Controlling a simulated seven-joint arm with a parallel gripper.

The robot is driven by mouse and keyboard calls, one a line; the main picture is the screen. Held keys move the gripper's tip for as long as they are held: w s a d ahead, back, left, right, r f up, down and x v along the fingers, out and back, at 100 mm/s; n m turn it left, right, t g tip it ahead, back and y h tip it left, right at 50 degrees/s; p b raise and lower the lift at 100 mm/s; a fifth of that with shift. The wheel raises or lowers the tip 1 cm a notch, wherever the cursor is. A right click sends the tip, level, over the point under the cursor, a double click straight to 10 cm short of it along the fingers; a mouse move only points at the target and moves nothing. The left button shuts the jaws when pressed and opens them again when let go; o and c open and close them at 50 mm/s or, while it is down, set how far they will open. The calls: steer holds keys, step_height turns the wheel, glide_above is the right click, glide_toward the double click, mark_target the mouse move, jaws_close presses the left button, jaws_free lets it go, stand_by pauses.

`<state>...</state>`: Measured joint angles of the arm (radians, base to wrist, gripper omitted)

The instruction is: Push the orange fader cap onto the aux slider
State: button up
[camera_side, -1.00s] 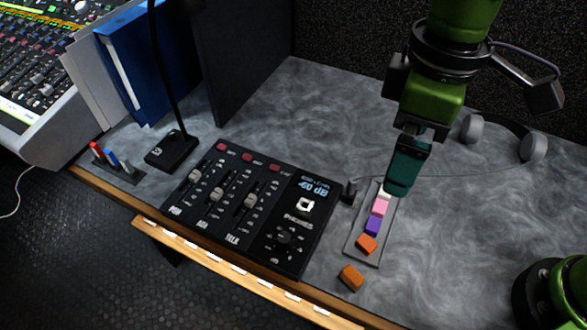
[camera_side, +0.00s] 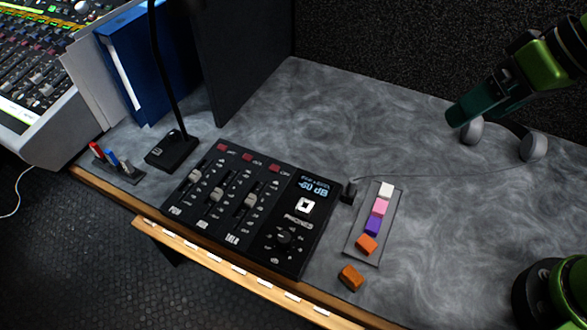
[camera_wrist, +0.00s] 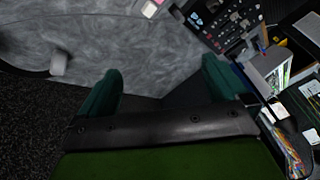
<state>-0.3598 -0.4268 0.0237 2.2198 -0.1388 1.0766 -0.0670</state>
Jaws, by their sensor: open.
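An orange fader cap (camera_side: 366,244) sits at the near end of a grey tray (camera_side: 360,257), in line with purple, pink and white caps. A darker orange-brown block (camera_side: 350,278) lies on the table just off the tray's near end. The black fader panel (camera_side: 285,262) has three sliders with grey tops; the middle one (camera_side: 217,194) has a label too blurred to read surely. My gripper (camera_side: 458,116) is raised at the upper right, away from tray and panel. In the wrist view its teal fingers (camera_wrist: 160,78) are apart with nothing between them.
A microphone stand base (camera_side: 172,152) and a small holder with red and blue sticks (camera_side: 118,168) are left of the panel. A dark upright board (camera_side: 240,60) stands behind. The table's middle is clear.

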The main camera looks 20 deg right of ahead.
steer(key=d+m+t, duration=0.1)
steer(key=d, duration=0.2)
steer(key=s+d+f+m+t, duration=0.1)
steer(key=d+m, duration=0.1)
steer(key=d, duration=0.1)
steer(key=s+d+m+h, duration=0.1)
steer(key=d+m, duration=0.1)
steer(key=d, duration=0.1)
steer(key=shift+s+d+f+t, duration=0.2)
steer(key=shift+f+t, duration=0.05)
steer(key=shift+t, duration=0.15)
steer(key=shift+c, duration=0.8)
steer(key=shift+d+r, duration=0.1)
steer(key=shift+d, duration=0.05)
steer(key=shift+c, duration=1.1)
steer(key=c, duration=0.7)
